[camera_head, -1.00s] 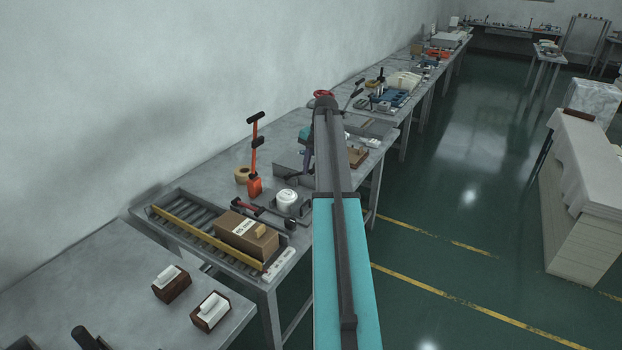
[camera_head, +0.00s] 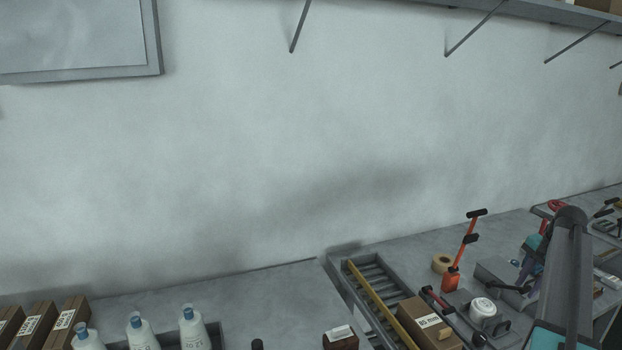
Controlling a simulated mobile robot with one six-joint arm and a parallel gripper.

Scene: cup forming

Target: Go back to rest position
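My gripper is not in view. No object is seen held. Whether the fingers are open or shut is not shown.
A bench along the wall carries a cardboard box (camera_head: 422,325), a roller tray with a yellow rail (camera_head: 379,301), an orange upright tool (camera_head: 451,281), a tape roll (camera_head: 442,263) and a white tub (camera_head: 482,308). White bottles (camera_head: 192,328) and brown boxes (camera_head: 38,322) stand lower left.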

